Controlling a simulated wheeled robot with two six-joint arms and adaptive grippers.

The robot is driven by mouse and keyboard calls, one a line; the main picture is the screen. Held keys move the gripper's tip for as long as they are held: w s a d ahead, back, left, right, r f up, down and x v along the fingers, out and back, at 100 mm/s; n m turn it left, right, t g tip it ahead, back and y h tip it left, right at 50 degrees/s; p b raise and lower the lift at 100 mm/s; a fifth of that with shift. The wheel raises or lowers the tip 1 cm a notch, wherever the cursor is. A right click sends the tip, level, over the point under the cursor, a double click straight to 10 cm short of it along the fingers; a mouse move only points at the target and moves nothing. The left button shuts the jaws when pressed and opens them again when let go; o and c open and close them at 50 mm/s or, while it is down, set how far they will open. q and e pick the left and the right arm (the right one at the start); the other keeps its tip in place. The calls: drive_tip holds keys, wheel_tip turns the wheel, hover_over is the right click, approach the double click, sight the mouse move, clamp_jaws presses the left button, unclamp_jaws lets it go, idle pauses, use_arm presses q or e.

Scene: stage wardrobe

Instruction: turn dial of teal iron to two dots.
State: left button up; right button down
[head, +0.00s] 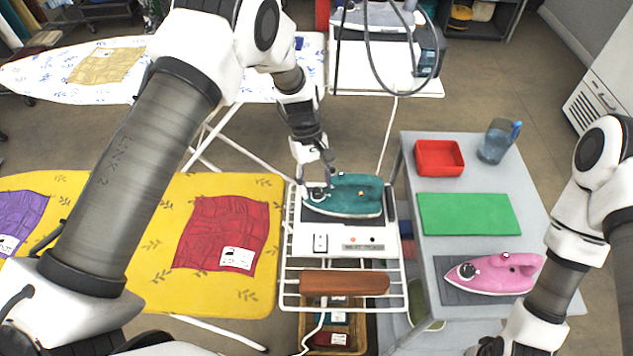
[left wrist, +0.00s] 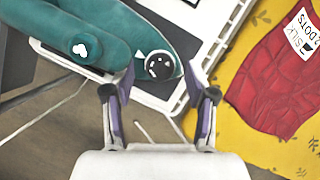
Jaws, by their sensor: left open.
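The teal iron (head: 358,197) rests on a dark pad on the white station beside the yellow ironing board. Its round dial (left wrist: 158,66), dark with white marks, sits near one end of the iron in the left wrist view. Which mark the dial is set to is too small to tell. My left gripper (head: 318,178) is over the dial end of the iron. In the left wrist view the open, empty fingers (left wrist: 161,76) stand on either side of the dial, apart from it. My right gripper (head: 490,346) is at the bottom edge, mostly cut off.
A red cloth (head: 222,232) on the yellow board (head: 160,287) has a label reading silk, 2 dots. A pink iron (head: 497,273), green mat (head: 468,214), red tray (head: 439,158) and blue jug (head: 496,142) stand on the grey table. A brown roll (head: 344,283) lies in front.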

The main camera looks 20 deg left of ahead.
use_arm(q)
drive_tip(key=v, duration=1.1)
drive_tip(key=shift+r, duration=0.35)
drive_tip(key=shift+w+a, duration=0.1)
